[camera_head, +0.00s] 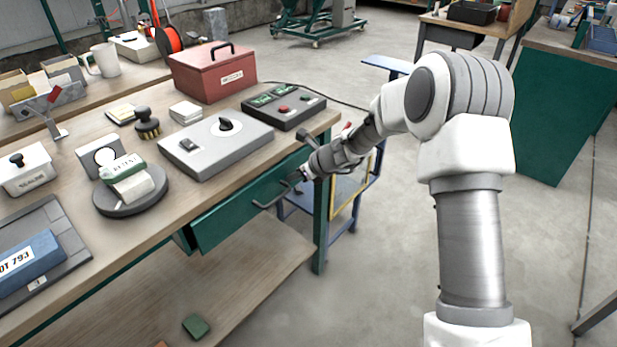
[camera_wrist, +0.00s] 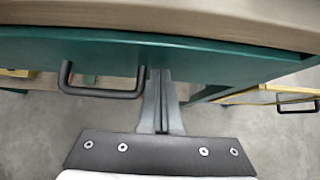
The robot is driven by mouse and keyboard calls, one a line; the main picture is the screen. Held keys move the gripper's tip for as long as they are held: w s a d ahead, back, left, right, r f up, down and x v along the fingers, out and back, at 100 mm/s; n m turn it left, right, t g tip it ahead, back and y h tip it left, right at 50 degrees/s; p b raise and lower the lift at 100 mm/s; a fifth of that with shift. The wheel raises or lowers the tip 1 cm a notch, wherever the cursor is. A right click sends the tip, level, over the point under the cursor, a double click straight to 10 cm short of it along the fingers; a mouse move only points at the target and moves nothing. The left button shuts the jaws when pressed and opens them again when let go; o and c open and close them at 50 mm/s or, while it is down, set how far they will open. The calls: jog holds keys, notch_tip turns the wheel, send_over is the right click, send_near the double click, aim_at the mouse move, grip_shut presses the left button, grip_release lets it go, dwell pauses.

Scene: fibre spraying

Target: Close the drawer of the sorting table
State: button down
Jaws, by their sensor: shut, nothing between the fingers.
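The sorting table's drawer has a green front (camera_head: 240,208) below the wooden top, with a dark bar handle (camera_head: 270,197). In the wrist view the drawer front (camera_wrist: 215,58) spans the picture under the table edge, and the handle (camera_wrist: 103,93) is at its left. How far the drawer stands out is hard to tell. My gripper (camera_head: 299,179) is beside the handle's right end in the head view. In the wrist view its fingers (camera_wrist: 158,74) are together and empty, right of the handle and close to the drawer front. Whether they touch it is unclear.
The tabletop (camera_head: 245,163) holds a grey box with a knob (camera_head: 215,145), a control box (camera_head: 284,106), a red case (camera_head: 213,72) and a round stand (camera_head: 131,195). A blue-framed cart (camera_head: 349,208) stands close behind my gripper.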

jog(key=shift+w+a+p, duration=0.3)
jog(key=shift+w+a, duration=0.35)
jog(key=shift+a, duration=0.25)
jog(key=shift+a+r, duration=0.1)
jog(key=shift+r, duration=0.05)
jog(key=shift+w+r, duration=0.1)
